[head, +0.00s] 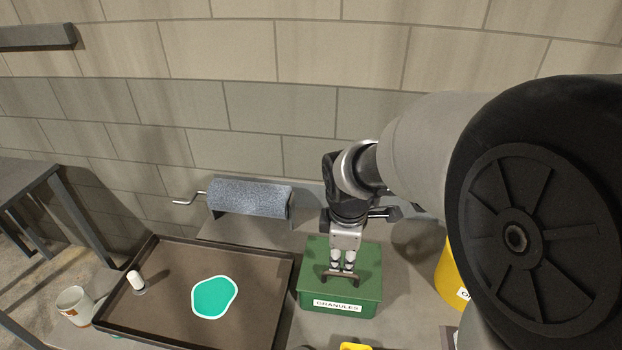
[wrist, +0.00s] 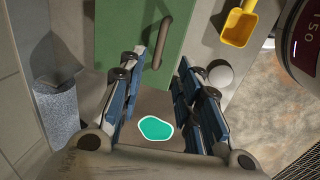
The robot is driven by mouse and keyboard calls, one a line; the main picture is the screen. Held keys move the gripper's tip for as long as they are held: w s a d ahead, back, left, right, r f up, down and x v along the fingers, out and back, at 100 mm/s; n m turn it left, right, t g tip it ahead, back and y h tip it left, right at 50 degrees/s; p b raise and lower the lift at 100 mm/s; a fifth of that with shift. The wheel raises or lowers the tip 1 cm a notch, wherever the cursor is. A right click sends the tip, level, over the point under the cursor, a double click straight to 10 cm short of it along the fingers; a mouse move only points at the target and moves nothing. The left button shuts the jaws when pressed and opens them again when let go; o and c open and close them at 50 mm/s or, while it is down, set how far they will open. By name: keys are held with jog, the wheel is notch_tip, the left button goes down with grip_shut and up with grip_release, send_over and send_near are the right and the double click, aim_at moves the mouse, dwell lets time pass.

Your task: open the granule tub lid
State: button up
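The green granule tub (head: 318,295) stands on the bench, with a white "GRANULES" label on its front. Its green lid (head: 368,262) lies flat and closed on top and has a dark bar handle (head: 328,281). My gripper (head: 343,270) points down over the lid, its fingertips close to the handle. In the wrist view, the green lid (wrist: 120,25) fills the upper left, and the handle (wrist: 164,40) shows beyond and between the fingertips. My gripper (wrist: 162,60) has its fingers apart with nothing between them. I cannot tell whether a finger touches the handle.
A dark tray (head: 165,265) with a teal puddle (head: 214,297) and a small white-topped item (head: 135,281) lies left. Behind stands a grey roll (head: 250,198) with a crank. A mug (head: 74,305) is far left. A yellow container (head: 449,278) stands right; a yellow scoop (wrist: 240,24) lies near the tub.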

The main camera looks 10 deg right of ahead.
aim_at(341, 273)
jog(key=f+b, duration=0.1)
jog(key=f, duration=0.2)
jog(key=w+f+b, duration=0.1)
jog(key=f, duration=0.4)
jog(key=shift+w+d+f+b, duration=0.3)
jog(key=shift+w+b, duration=0.05)
jog(key=shift+b, duration=0.05)
jog(key=shift+c, duration=0.5)
grip_shut()
